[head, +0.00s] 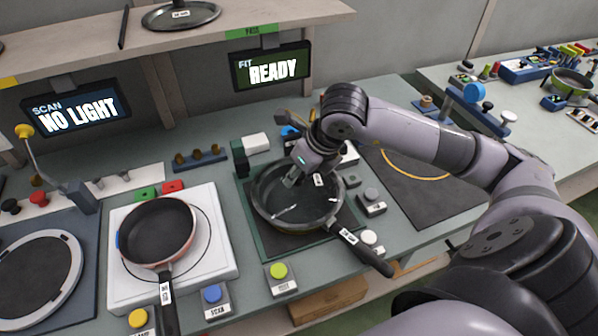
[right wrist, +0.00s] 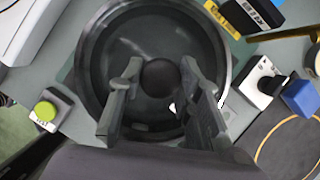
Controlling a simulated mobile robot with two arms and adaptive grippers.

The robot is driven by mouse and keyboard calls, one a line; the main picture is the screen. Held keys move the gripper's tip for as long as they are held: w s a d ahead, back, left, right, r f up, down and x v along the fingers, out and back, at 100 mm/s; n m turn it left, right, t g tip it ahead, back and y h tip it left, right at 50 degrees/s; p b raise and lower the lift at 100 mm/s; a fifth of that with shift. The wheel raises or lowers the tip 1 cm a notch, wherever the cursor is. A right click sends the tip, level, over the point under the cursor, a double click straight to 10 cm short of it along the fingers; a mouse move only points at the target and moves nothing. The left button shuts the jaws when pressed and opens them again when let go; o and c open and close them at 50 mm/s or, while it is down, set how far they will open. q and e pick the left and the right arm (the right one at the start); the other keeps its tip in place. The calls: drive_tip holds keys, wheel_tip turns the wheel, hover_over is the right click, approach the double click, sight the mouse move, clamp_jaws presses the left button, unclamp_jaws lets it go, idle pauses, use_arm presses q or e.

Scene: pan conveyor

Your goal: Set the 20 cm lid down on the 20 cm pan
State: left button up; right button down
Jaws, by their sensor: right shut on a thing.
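The pan (head: 335,213) sits on the dark square pad of the fit station, its labelled black handle (head: 360,252) pointing to the lower right. A dark, see-through lid (head: 268,192) with a small white label is over the pan, its rim close to the pan's rim. I cannot tell whether it rests fully on it. My right gripper (head: 290,181) is above the lid, shut on its round black knob, which shows between the fingers in the right wrist view (right wrist: 160,76). The lid (right wrist: 115,45) fills the middle of that view. My left gripper is not in view.
Another pan (head: 158,232) stands on a white plate at the left. A second lid (head: 180,15) lies on the shelf above. The fit screen (head: 270,68) reads READY; the scan screen (head: 75,108) reads NO LIGHT. Button boxes (head: 280,277) stand close around the pad.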

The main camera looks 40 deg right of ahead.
drive_tip(key=shift+f+b, duration=0.35)
drive_tip(key=shift+b, duration=0.55)
idle(1.1)
idle(0.4)
drive_tip(key=c, duration=1.1)
unclamp_jaws()
